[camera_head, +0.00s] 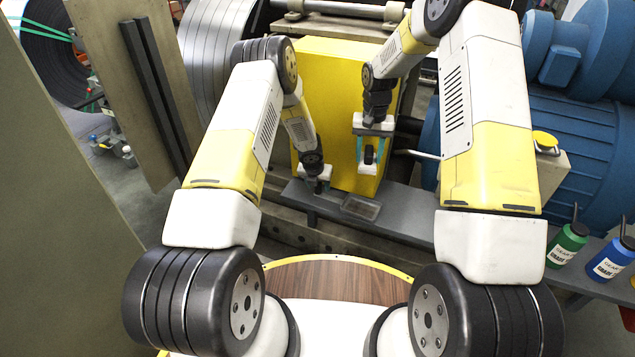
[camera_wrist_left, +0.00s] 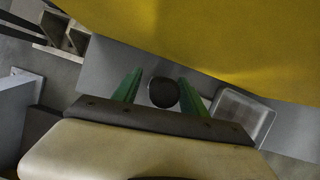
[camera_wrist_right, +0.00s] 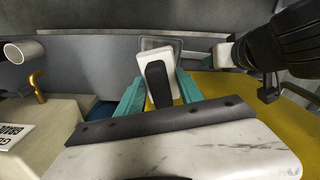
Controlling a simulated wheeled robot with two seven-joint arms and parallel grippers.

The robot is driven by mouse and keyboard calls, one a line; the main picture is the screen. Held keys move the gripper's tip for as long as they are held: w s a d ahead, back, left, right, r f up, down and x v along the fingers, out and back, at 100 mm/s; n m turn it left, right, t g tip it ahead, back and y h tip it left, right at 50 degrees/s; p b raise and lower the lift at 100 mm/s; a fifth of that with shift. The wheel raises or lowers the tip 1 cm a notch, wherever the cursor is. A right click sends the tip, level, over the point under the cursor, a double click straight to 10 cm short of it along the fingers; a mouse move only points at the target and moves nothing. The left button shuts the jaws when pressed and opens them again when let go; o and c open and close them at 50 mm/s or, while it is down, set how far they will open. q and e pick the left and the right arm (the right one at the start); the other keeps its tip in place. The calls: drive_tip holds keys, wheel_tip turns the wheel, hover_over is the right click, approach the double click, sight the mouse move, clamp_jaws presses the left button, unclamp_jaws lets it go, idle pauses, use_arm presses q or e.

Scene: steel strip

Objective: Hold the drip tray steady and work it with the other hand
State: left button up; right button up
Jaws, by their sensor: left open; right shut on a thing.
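The shallow grey drip tray (camera_head: 360,207) lies on a grey ledge. It also shows in the left wrist view (camera_wrist_left: 243,113), right of my left fingers, and partly in the right wrist view (camera_wrist_right: 177,44). My right gripper (camera_head: 368,152) is shut on a black handle (camera_wrist_right: 157,84) with a white block, held above and behind the tray. The block partly hides the tray in the right wrist view.
A yellow housing (camera_head: 335,75) rises directly behind the ledge (camera_head: 410,215). Green (camera_head: 567,243) and blue (camera_head: 608,258) bottles stand at the ledge's right. A large blue motor (camera_head: 575,150) stands behind them. The ledge right of the tray looks clear.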

use_arm(q)
drive_tip(key=shift+c, duration=0.4)
clamp_jaws()
idle(1.0)
